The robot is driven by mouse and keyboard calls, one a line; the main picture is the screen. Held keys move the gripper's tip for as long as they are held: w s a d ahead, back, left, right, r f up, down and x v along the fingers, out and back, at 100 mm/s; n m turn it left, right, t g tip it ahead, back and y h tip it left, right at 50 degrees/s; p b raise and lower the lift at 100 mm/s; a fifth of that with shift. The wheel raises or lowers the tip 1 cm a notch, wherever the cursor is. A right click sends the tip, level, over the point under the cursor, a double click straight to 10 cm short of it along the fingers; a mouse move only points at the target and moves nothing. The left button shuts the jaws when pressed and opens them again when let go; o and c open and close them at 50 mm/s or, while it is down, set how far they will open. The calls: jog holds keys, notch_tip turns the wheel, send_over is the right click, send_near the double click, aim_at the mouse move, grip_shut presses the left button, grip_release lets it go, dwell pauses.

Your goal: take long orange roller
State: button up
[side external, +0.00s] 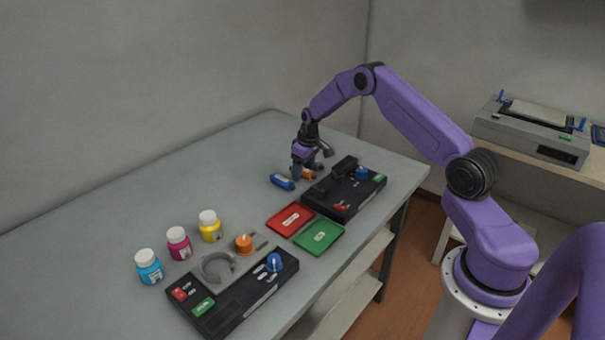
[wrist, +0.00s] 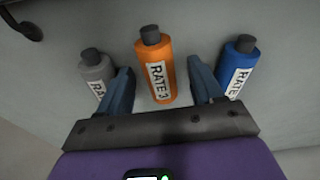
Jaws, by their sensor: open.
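The orange roller (wrist: 158,75) has a dark cap and a white label reading RATE 3. In the side external view, a small part of the orange roller (side external: 309,174) shows beside my gripper (side external: 303,172), which hides the rest. My gripper (wrist: 160,78) is open in the wrist view, with one finger to each side of the orange roller and a gap on both sides. How far the fingertips are above the table cannot be told.
A grey roller (wrist: 97,72) lies left of the orange one and a blue roller (wrist: 237,68) lies right, each close to a finger. A black device (side external: 345,190), a red tray (side external: 290,219) and a green tray (side external: 319,237) are nearby. Several bottles stand farther left.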

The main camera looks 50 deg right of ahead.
jog(key=c, duration=1.2)
jog(key=shift+o, duration=0.2)
jog(key=shift+r, duration=0.1)
